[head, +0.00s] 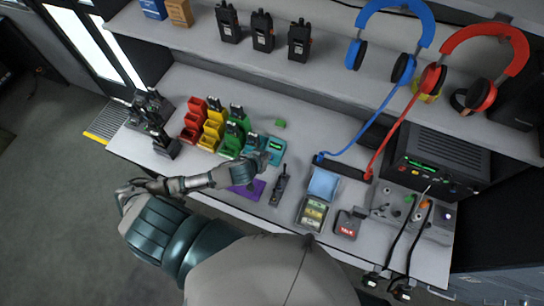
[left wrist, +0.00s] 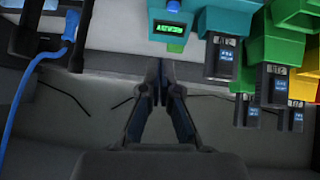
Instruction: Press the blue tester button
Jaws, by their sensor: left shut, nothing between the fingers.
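A teal tester box (head: 277,146) with a lit green display stands on the desk, right of the coloured charger racks. It also shows at the top of the left wrist view (left wrist: 200,20), where a small blue round part (left wrist: 173,6) sits by its display. I take this part for the blue button, but it is cut close to the frame edge. My left gripper (head: 264,160) is shut and empty, close beside the tester's near side. In the left wrist view its fingertips (left wrist: 161,75) are together below the tester. I cannot tell whether they touch it. My right gripper is not in view.
Red (head: 194,120), yellow (head: 212,130) and green (head: 233,138) racks holding radios crowd the left of the tester. A purple mat (head: 246,191) and a handheld radio (head: 279,186) lie nearer. Blue and red cables (head: 340,155) run to the right.

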